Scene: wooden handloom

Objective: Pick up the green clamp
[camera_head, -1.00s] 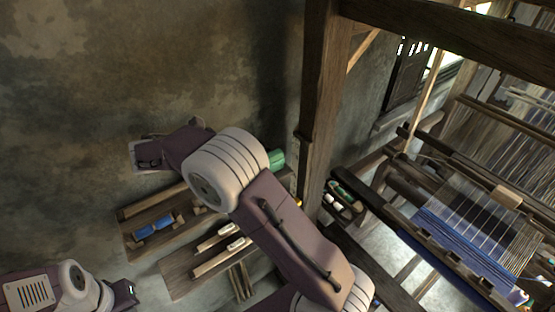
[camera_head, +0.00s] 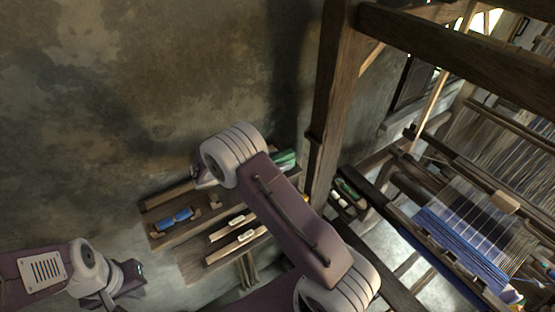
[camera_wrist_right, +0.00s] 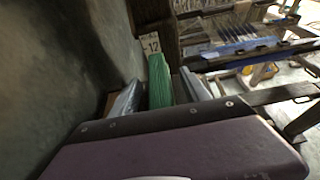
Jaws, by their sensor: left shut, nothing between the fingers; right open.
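A green ribbed piece, which I take for the green clamp (camera_head: 284,158), is at the back right of the wooden shelf by the wall, partly hidden behind my right arm. In the right wrist view the green piece (camera_wrist_right: 160,72) appears upright between the two grey fingers of my right gripper (camera_wrist_right: 159,84). That gripper is open, and I cannot tell whether either finger touches the green piece. In the head view my right gripper is mostly hidden behind a white arm joint. My left gripper (camera_head: 134,276) is shut and empty at the lower left, well away from the shelf.
Blue pieces (camera_head: 174,219) lie on the wooden shelf (camera_head: 160,241); pale pieces (camera_head: 240,220) sit below. A thick post (camera_head: 332,110) stands close right of the green piece. A tray (camera_head: 346,204) and the loom (camera_head: 470,225) are farther right. The wall (camera_head: 100,110) is behind.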

